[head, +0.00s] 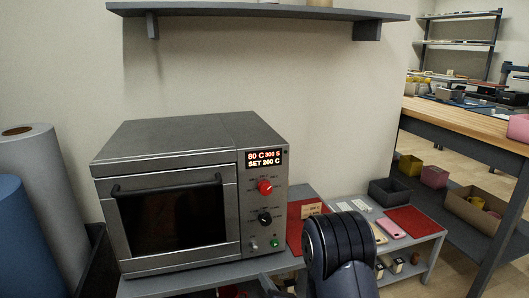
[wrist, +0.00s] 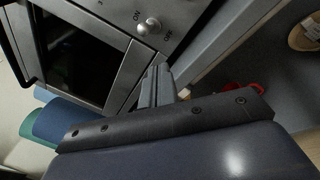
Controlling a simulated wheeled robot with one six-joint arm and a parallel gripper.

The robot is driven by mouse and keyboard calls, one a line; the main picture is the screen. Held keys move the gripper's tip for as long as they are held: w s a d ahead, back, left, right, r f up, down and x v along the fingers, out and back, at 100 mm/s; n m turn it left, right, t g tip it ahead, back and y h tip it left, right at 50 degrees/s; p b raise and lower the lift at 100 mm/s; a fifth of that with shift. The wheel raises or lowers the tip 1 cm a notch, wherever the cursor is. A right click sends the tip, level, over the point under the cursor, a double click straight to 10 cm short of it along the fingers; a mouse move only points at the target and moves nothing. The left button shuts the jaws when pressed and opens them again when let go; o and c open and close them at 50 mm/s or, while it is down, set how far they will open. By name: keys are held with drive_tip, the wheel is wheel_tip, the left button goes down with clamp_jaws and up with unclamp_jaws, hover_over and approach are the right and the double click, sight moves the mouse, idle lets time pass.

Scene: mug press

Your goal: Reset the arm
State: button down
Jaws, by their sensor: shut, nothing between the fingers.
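My gripper (wrist: 157,86) is shut and empty in the wrist view, its fingers close together just off the lower front of a grey oven (wrist: 118,62). I cannot tell whether they touch it. In the head view the oven (head: 180,137) stands on a grey bench with its dark-windowed door shut. Its display (head: 264,158) reads 80 C 300 S, SET 200 C. Below are a red knob (head: 265,187), a black knob (head: 265,218), a small switch (head: 253,243) and a green light (head: 275,243). The switch (wrist: 148,26) shows beside ON and OFF marks. My arm covers part of the bench.
A wall shelf (head: 260,11) hangs above the oven. Grey and blue rolls (head: 45,185) stand at the left. At the right, a low table holds a dark bin (head: 390,191), a red mat (head: 412,220) and a pink item (head: 390,228). A wooden workbench (head: 465,122) lies beyond.

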drive_tip(key=shift+v, duration=1.3)
